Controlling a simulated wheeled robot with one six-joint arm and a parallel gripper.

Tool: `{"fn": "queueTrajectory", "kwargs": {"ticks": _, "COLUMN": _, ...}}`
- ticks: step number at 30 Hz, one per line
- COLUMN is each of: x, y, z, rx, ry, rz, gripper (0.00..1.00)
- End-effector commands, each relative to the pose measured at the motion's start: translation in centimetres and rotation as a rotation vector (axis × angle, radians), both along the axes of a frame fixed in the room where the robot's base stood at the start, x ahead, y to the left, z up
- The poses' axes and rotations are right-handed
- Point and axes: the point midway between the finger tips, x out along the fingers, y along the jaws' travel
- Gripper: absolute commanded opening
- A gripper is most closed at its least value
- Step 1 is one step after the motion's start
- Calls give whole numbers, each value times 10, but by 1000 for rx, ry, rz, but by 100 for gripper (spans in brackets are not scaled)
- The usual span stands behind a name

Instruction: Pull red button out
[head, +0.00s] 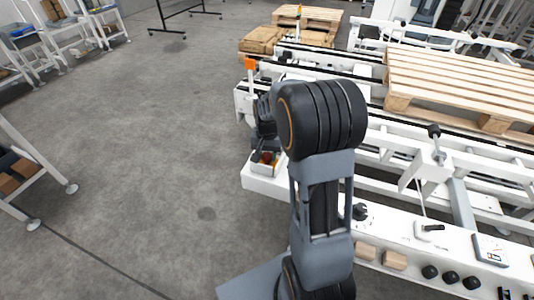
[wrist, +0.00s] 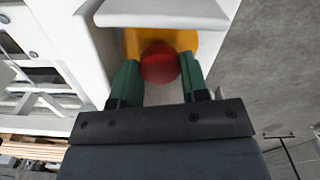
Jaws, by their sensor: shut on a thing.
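The red button (wrist: 159,62) is round and sits in front of a yellow plate (wrist: 190,41) inside a white housing in the wrist view. My gripper (wrist: 160,72) has its two green fingers on either side of the button and is shut on it. In the head view the red button (head: 266,157) shows as a small red spot in the white box at the left end of the machine. My gripper is mostly hidden there behind my arm.
A white machine frame with a control panel (head: 430,245) runs to the right, with knobs and black buttons on it. Wooden pallets (head: 450,90) lie on the conveyor behind. The grey floor (head: 150,150) to the left is clear.

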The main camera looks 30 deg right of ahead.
Motion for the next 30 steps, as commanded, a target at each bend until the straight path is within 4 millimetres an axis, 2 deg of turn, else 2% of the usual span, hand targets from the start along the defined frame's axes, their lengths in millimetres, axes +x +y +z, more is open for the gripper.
{"fn": "queueTrajectory", "kwargs": {"ticks": 1, "x": 0, "y": 0, "z": 5, "rx": 0, "ry": -1, "rz": 0, "gripper": 0}}
{"fn": "queueTrajectory", "kwargs": {"ticks": 7, "x": 1, "y": 0, "z": 4, "rx": -1, "ry": -4, "rz": 0, "gripper": 0}}
{"fn": "queueTrajectory", "kwargs": {"ticks": 8, "x": 1, "y": 0, "z": 5, "rx": -1, "ry": -5, "rz": 0, "gripper": 43}}
{"fn": "queueTrajectory", "kwargs": {"ticks": 11, "x": 1, "y": 0, "z": 4, "rx": -1, "ry": -4, "rz": 0, "gripper": 52}}
{"fn": "queueTrajectory", "kwargs": {"ticks": 20, "x": 1, "y": 0, "z": 7, "rx": -1, "ry": -3, "rz": 0, "gripper": 52}}
{"fn": "queueTrajectory", "kwargs": {"ticks": 23, "x": 1, "y": 0, "z": 19, "rx": -1, "ry": -4, "rz": 0, "gripper": 52}}
{"fn": "queueTrajectory", "kwargs": {"ticks": 30, "x": 1, "y": 0, "z": 67, "rx": -2, "ry": -7, "rz": 0, "gripper": 52}}
